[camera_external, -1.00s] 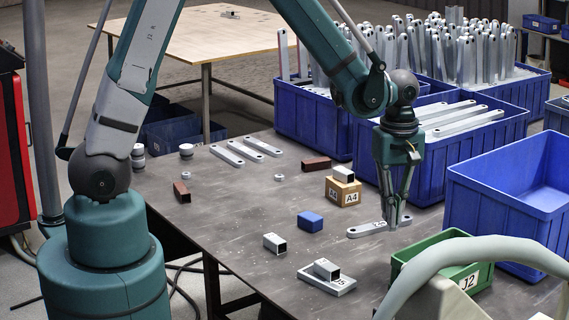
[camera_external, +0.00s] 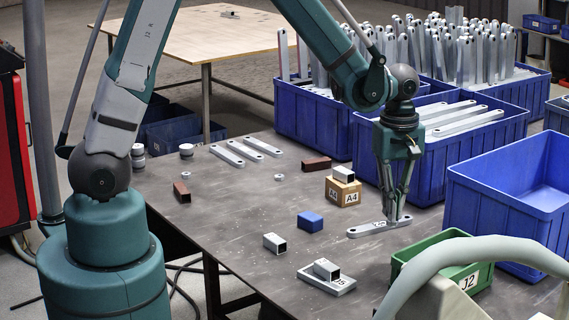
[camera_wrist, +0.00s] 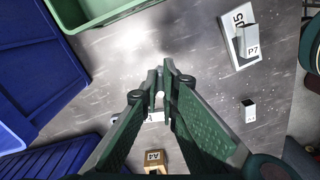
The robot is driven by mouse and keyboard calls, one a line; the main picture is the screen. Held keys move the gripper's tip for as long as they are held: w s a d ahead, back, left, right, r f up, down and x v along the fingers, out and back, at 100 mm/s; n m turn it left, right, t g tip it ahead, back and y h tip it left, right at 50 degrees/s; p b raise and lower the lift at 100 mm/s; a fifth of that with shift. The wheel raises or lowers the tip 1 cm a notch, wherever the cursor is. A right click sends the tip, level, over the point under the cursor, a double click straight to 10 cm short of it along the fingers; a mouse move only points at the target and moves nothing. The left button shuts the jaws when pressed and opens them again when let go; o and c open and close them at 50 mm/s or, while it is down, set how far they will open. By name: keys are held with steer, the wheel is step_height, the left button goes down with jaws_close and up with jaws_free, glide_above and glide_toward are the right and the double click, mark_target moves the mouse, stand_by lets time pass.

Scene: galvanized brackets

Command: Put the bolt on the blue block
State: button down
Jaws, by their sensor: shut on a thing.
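The blue block (camera_external: 310,222) lies on the dark table, left of my gripper; I cannot make it out in the wrist view. My gripper (camera_external: 392,221) points down at the flat grey bracket (camera_external: 365,231), at that bracket's right end. In the wrist view my gripper (camera_wrist: 161,88) has its fingertips close together around a small pale piece (camera_wrist: 160,99), which looks like the bolt. Its shape is mostly hidden by the fingers, and I cannot tell whether it still touches the bracket.
A green J2 bin (camera_external: 430,247) stands close on the right, with a blue crate (camera_external: 500,207) behind it. An A4 cardboard box (camera_external: 343,191) stands behind the blue block.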

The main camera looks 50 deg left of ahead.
steer(key=a+r+p, duration=0.1)
steer(key=a+r, duration=0.1)
steer(key=a, duration=1)
steer(key=r+n+p, duration=0.1)
steer(key=r, duration=0.1)
glide_above(311, 216)
steer(key=shift+a+f, duration=0.15)
steer(key=shift+f+b, duration=0.55)
steer(key=shift+f, duration=2.55)
steer(key=shift+f, duration=0.1)
steer(key=shift+f+b, duration=0.45)
steer(key=shift+f, duration=1.35)
steer(key=shift+f, duration=0.15)
steer(key=c, duration=2.6)
jaws_free()
